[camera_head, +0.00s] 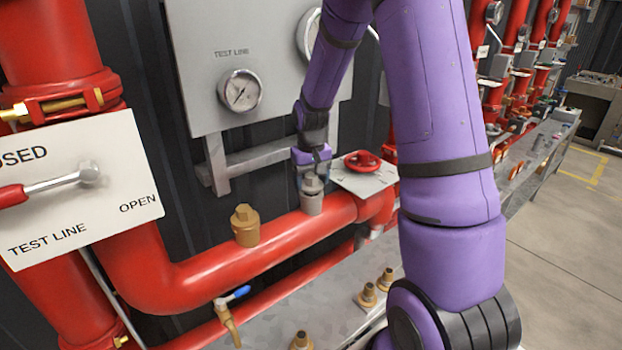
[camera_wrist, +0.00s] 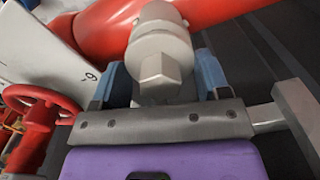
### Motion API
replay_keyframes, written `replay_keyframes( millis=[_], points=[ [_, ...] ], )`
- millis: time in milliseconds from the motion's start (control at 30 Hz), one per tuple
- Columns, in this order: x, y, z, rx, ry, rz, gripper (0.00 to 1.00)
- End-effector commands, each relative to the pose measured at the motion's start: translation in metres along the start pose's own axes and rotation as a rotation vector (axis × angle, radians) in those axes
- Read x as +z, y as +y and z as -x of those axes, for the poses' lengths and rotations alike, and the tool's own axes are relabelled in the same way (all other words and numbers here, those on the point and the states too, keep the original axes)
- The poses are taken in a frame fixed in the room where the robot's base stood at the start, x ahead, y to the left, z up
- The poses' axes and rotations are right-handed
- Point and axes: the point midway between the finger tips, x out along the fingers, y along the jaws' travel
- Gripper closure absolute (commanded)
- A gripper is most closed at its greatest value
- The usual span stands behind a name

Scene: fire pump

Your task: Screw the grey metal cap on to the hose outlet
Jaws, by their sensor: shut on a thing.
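The grey metal cap (camera_wrist: 160,50) shows in the wrist view with its square head towards the camera, between my two blue fingers. In the head view the cap (camera_head: 313,184) is small and partly covered by my fingers. My gripper (camera_head: 312,178), also in the wrist view (camera_wrist: 162,80), points down and is shut on the cap. The grey hose outlet (camera_head: 312,203) stands up from the red pipe directly under the cap. The cap is in line with the outlet and appears to meet it; how far the threads engage cannot be seen.
A brass cap (camera_head: 245,226) sits on the same red pipe (camera_head: 260,245) to the left. A red handwheel (camera_head: 362,161) on a plate is close at the right. The gauge panel (camera_head: 205,75) stands behind. A blue-handled valve (camera_head: 230,300) and brass fittings (camera_head: 368,295) are below.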

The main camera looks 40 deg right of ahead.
Motion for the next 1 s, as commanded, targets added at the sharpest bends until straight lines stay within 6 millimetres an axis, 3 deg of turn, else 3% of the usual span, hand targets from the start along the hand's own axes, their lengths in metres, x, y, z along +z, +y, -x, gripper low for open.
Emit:
replay_keyframes(
  millis=[1000],
  points=[
    [0.0001, -0.0001, -0.0084, 0.0, 0.0, 0.0, 0.56]
  ],
)
